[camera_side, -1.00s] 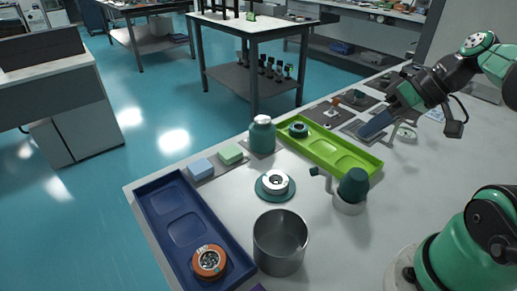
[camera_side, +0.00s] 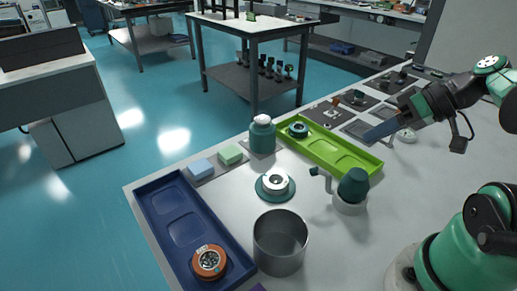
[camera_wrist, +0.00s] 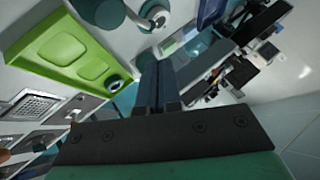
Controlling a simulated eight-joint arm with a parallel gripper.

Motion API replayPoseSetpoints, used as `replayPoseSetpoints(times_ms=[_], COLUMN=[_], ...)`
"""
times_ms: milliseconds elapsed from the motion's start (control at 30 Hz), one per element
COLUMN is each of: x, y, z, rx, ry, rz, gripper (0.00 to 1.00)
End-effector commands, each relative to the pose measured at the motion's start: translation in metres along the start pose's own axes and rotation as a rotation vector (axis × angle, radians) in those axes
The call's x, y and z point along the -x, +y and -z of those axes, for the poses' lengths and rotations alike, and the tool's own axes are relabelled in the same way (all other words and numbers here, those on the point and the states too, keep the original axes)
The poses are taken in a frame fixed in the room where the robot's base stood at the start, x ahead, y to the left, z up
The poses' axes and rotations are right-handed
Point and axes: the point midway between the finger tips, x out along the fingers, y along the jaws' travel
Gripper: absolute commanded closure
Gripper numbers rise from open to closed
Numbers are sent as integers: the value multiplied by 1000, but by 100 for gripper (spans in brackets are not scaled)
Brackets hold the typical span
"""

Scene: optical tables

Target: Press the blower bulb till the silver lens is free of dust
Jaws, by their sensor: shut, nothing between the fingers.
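The blower bulb (camera_side: 354,184) is a dark green dome seated in a pale round holder, with a short nozzle (camera_side: 315,172) pointing left toward the lens. The silver lens (camera_side: 275,182) is a ring with a dark centre on a round teal stand (camera_side: 262,196), left of the bulb. Any dust on it is too small to make out. My gripper (camera_side: 367,137) is shut and empty, raised above the far right part of the table, behind and apart from the bulb. Its closed fingers (camera_wrist: 158,82) also show in the wrist view, where a dark teal round shape at the top edge seems to be the bulb.
A lime green tray (camera_side: 371,172) holding a dark teal ring lies behind the bulb. A teal jar (camera_side: 262,137), sponges, an open metal cup (camera_side: 280,245) and a blue tray (camera_side: 162,203) with an orange-rimmed lens (camera_side: 209,262) stand to the left and front. Bare table lies right of the bulb.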

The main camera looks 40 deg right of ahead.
Motion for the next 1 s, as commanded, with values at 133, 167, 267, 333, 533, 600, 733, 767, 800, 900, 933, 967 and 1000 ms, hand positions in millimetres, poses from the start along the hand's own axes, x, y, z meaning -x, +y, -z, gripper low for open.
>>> replayPoseSetpoints(times_ms=[133, 167, 267, 333, 533, 600, 733, 767, 800, 900, 933, 967, 1000], x=[-14, -16, -24, -28, -36, -38, -39, -40, -40, -40, -40, -40, -40], y=[10, 12, 17, 21, 27, 28, 28, 29, 29, 29, 29, 29, 29], z=[-10, -12, -17, -19, -26, -27, -29, -29, -29, -29, -29, -29, -29], rx=[0, 0, 0, 0, 0, 0, 0, 0, 0, 0, 0, 0, 0], ry=[0, 0, 0, 0, 0, 0, -1, -1, -1, -1, -1, -1, -1], rz=[-1, -1, -1, 0, 0, 0, 1, 1, 1, 1, 1, 1, 1], gripper=[100, 100, 100, 100, 100, 100, 100, 100, 100, 100, 100, 100, 100])
